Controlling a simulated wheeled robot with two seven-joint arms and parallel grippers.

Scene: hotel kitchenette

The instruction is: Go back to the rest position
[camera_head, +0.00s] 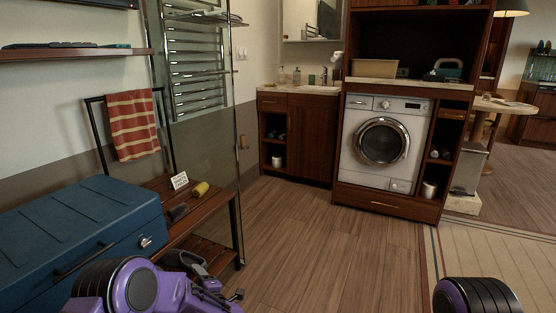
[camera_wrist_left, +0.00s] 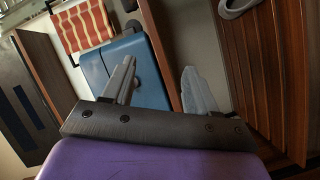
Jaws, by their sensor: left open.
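My left gripper (camera_head: 222,282) is low in the head view, in front of the slatted wooden bench, at the end of my purple left arm. In the left wrist view its two grey fingers (camera_wrist_left: 158,82) stand apart with nothing between them, so it is open and empty. Part of the gripper is hidden behind the arm in the head view. A purple part of my right arm shows at the bottom right edge of the head view; the right gripper is out of view.
A striped towel (camera_head: 132,124) hangs behind. A washing machine (camera_head: 385,145) stands farther back. The middle floor is clear.

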